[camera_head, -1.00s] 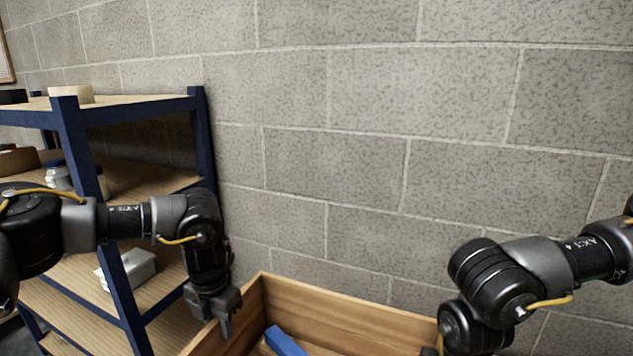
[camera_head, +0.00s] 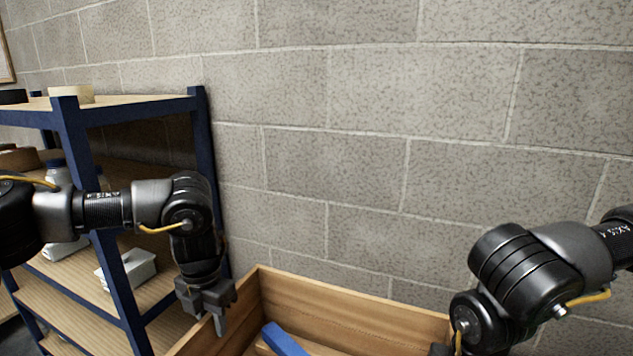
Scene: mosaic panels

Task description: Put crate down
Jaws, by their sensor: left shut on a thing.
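The wooden crate (camera_head: 350,306) is at the bottom of the head view, and its near part is cut off by the picture's edge. A blue object (camera_head: 284,341) lies inside it. My left gripper (camera_head: 217,318) points down at the crate's left wall and is shut on that wall. My right arm comes in from the right to the crate's right end. The right gripper's fingers are below the picture's edge. What is under the crate is out of view.
A blue-framed shelf (camera_head: 128,285) with wooden boards stands on the left, close to my left arm. It holds a white box (camera_head: 128,268), jars and a roll of tape (camera_head: 73,94). A grey block wall (camera_head: 420,130) stands behind the crate.

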